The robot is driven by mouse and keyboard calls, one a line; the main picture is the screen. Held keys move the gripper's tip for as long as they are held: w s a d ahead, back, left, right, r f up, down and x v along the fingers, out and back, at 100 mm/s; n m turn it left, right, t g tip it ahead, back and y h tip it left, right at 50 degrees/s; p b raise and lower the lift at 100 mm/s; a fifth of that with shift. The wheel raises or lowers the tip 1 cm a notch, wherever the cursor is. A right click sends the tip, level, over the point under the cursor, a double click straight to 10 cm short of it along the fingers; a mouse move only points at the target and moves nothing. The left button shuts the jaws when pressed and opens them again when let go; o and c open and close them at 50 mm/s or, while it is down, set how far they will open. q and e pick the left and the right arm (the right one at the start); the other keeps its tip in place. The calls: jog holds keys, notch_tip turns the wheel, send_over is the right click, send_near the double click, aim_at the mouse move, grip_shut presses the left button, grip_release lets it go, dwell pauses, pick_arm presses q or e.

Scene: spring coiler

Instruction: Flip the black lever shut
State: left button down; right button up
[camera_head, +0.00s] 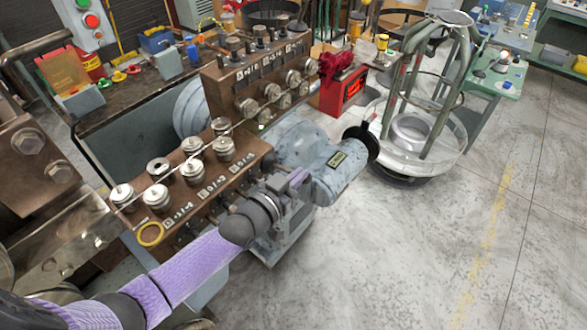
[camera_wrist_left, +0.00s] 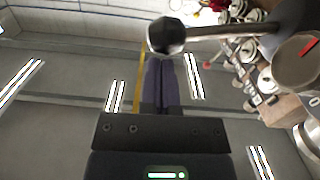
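A black ball knob (camera_wrist_left: 166,36) on a thin metal rod shows at the top of the left wrist view; I take it to be the black lever. The rod runs right to a dark rounded part. My left gripper (camera_wrist_left: 161,62) has its two purple fingers together with nothing between them. Their tips are just below the knob in that view; I cannot tell whether they touch it. In the head view my left gripper (camera_head: 299,178) is beside the grey motor housing (camera_head: 335,172). The lever is not clearly distinguishable in the head view. My right gripper is not in view.
The brown machine block (camera_head: 228,178) with several metal rollers stands left of my left gripper. A red box (camera_head: 342,92) is behind the motor. A green-framed round stand (camera_head: 425,150) is at the right back. The floor at the right front is clear.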

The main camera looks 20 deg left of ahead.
pick_arm(q)
notch_tip(320, 180, down, 7)
jog(key=d+m+b, duration=0.1)
jog(key=m+b, duration=0.3)
jog(key=m, duration=0.3)
jog(key=shift+s+f+y, duration=0.15)
jog(key=shift+s+y, duration=0.05)
jog(key=shift+y, duration=0.1)
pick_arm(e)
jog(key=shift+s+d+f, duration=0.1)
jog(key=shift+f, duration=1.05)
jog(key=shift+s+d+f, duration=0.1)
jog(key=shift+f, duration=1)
pick_arm(q)
jog(key=shift+d, duration=0.1)
